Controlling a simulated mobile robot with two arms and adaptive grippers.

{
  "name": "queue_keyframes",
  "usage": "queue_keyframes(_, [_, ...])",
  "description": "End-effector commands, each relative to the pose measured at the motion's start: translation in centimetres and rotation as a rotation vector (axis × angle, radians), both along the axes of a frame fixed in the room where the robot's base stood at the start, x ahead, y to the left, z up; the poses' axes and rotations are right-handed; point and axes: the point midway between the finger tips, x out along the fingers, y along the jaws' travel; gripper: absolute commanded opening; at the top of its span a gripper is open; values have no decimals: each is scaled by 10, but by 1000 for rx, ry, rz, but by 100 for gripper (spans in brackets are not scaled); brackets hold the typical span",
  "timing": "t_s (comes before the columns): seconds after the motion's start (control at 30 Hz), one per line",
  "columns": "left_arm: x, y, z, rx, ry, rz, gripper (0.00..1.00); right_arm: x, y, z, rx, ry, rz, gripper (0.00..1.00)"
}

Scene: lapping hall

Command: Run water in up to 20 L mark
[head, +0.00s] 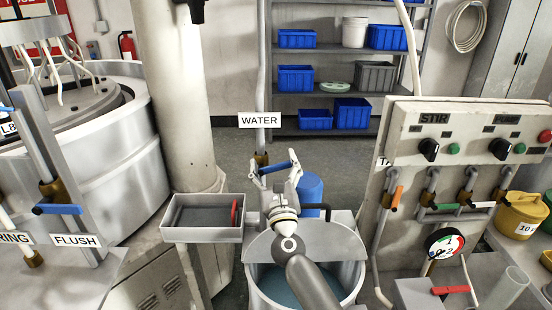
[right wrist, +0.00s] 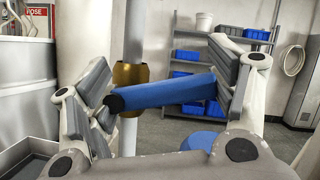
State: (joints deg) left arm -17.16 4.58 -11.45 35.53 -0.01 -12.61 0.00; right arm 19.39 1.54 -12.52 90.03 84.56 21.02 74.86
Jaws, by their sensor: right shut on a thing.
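The WATER sign (head: 259,120) hangs on an upright pipe (head: 261,80). Below it is a brass valve (right wrist: 130,75) with a blue lever handle (right wrist: 165,93). My right gripper (head: 274,170) is shut on this blue handle, its fingers at either end of it in the right wrist view (right wrist: 160,95). The handle lies across the pipe, slightly tilted. Below my right arm stands a round grey tank (head: 357,272) with a half lid (head: 300,240). Bluish water (head: 280,285) shows inside. I cannot make out a 20 L mark. My left gripper is out of view.
A tray (head: 202,234) with a red item stands left of the tank. A blue drum (head: 311,190) stands behind. The STIR panel (head: 465,145), several coloured taps and a gauge (head: 444,246) are at right. The FLUSH valve (head: 57,208) is at left.

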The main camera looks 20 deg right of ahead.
Motion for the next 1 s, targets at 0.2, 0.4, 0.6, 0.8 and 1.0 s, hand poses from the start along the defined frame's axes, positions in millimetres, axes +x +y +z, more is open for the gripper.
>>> queue_keyframes(0.2, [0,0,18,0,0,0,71,1,2,6,-103,28,-1,35])
queue_keyframes(0.4, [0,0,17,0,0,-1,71,1,3,4,-114,31,1,35])
queue_keyframes(0.6, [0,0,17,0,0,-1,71,1,2,5,-113,30,0,85])
queue_keyframes(0.8, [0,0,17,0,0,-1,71,1,3,4,-111,31,0,100])
queue_keyframes(1.0, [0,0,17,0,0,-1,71,1,2,4,-111,31,0,100])
